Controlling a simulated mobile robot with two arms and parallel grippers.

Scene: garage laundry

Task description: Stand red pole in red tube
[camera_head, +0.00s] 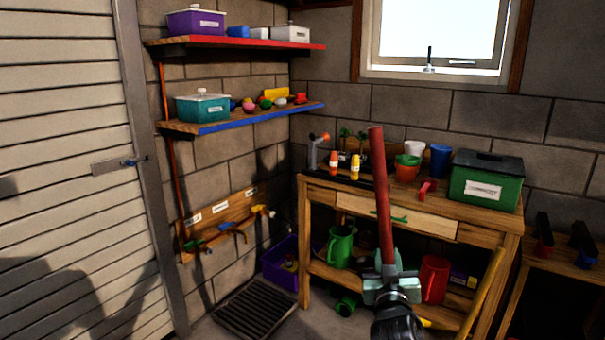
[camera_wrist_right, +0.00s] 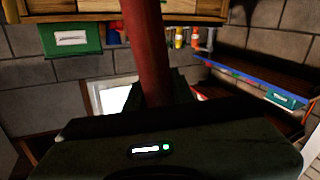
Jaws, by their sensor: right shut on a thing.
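The red pole (camera_head: 380,190) stands close to upright in the head view, leaning slightly, in front of the workbench. My right gripper (camera_head: 391,285) is shut around its lower part. In the right wrist view the pole (camera_wrist_right: 147,50) rises from the jaws, which are mostly dark and hidden behind the wrist housing. A short red tube-like piece (camera_head: 544,246) with a black upright part sits on the low bench at the far right, apart from the pole. It is small and its opening cannot be made out. My left gripper is not in view.
A similar blue piece (camera_head: 585,255) sits beside the red one. The wooden workbench (camera_head: 480,218) holds cups, a green box (camera_head: 486,182) and small bottles. A red jug (camera_head: 433,279) and green jug (camera_head: 340,246) stand on its lower shelf. A floor grate (camera_head: 255,308) lies left.

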